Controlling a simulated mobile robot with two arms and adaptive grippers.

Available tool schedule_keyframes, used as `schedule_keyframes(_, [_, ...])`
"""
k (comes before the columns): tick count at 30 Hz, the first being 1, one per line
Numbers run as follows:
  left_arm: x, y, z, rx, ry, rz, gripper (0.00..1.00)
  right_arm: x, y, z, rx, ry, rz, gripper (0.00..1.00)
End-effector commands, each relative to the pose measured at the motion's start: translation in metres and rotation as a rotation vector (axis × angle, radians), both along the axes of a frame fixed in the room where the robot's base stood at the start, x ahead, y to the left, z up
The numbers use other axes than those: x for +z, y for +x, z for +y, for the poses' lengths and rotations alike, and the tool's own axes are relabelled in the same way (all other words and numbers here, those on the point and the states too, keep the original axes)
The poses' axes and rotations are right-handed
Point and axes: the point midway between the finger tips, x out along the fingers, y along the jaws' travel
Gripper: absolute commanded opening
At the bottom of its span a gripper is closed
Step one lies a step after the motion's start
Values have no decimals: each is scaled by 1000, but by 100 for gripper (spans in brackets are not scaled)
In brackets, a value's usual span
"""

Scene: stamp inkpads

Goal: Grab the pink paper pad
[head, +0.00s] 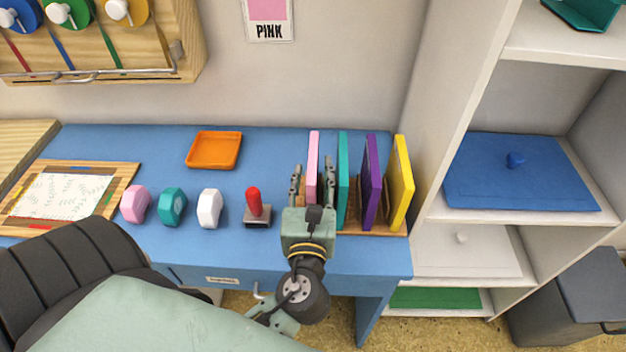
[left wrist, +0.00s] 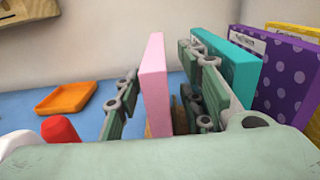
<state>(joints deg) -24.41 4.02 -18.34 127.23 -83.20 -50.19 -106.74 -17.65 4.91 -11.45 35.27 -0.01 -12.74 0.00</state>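The pink paper pad (head: 312,160) stands upright at the left end of a wooden rack (head: 386,232) on the blue table. It also shows in the left wrist view (left wrist: 156,85). My left gripper (head: 312,180) is open, with one finger on each side of the pad. In the left wrist view the fingers (left wrist: 160,95) stand apart from the pad, with gaps visible on both sides. The pad's lower part is hidden behind the gripper. My right gripper is not in view.
Teal (head: 342,165), purple (head: 371,180) and yellow (head: 401,170) pads stand to the right, the teal one close to my right finger. A red-handled stamp (head: 254,205) and an orange tray (head: 214,149) lie left. White shelves (head: 470,235) stand right.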

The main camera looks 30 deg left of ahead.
Motion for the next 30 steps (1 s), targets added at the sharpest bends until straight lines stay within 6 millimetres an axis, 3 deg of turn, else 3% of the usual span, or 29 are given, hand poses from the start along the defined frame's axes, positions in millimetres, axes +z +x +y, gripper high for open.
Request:
schedule_keyframes(6, [0, 21, 14, 0, 2, -3, 36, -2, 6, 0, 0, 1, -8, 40])
schedule_keyframes(14, [-1, 22, 14, 0, 0, 0, 35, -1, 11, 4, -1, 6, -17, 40])
schedule_keyframes(26, [-1, 22, 14, 0, 0, 0, 0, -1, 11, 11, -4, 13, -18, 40])
schedule_keyframes(30, [-1, 22, 14, 0, 0, 0, 0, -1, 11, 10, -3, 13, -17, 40])
